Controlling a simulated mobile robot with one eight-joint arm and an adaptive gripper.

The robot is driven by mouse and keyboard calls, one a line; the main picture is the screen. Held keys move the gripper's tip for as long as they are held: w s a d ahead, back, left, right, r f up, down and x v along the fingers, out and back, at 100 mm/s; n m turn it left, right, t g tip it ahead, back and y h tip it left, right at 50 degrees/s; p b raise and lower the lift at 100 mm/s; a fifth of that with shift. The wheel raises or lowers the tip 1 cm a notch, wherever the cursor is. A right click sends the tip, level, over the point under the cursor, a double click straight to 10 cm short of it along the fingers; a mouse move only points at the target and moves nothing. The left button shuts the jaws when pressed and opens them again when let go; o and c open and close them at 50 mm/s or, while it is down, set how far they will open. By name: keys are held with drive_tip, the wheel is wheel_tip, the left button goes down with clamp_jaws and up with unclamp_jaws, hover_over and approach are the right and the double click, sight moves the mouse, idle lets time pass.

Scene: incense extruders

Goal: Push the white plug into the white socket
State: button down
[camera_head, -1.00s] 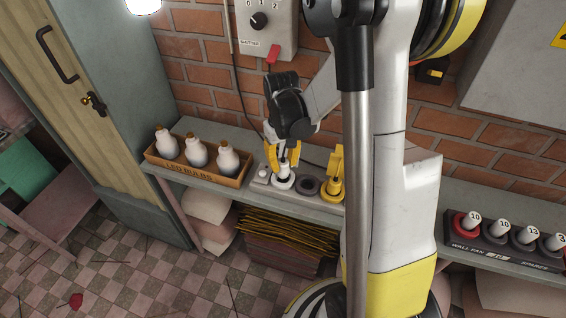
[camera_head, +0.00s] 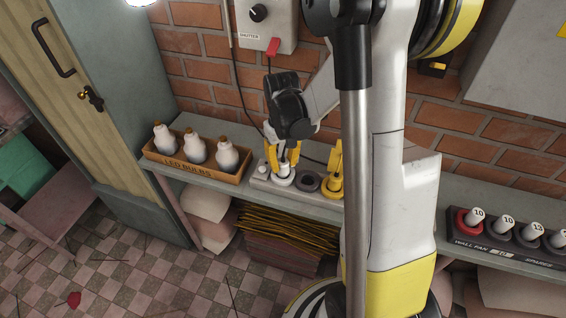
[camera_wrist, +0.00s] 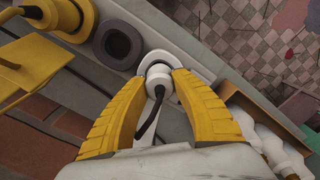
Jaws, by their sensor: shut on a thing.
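The white plug (camera_wrist: 158,80) with a black cord is between the yellow fingertips of my gripper (camera_wrist: 159,92) in the wrist view. My gripper (camera_head: 284,164) is shut on it and points down at the strip on the shelf. The white socket (camera_wrist: 176,62) shows as a white ring around and under the plug; in the head view the socket (camera_head: 281,180) is below the fingertips. The plug is lined up over the socket opening. I cannot tell how deep it sits, since the fingers and plug hide the opening.
A dark grey empty socket (camera_head: 307,182) and a yellow socket with a yellow plug (camera_head: 334,170) stand just right. A wall fan spares rack (camera_head: 500,245) is at far right. A red-levered shutter box (camera_head: 266,25) hangs above.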

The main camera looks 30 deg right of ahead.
drive_tip(key=shift+f, duration=0.2)
drive_tip(key=c, duration=1)
unclamp_jaws()
drive_tip(key=shift+c, duration=0.2)
drive_tip(key=shift+r, duration=0.1)
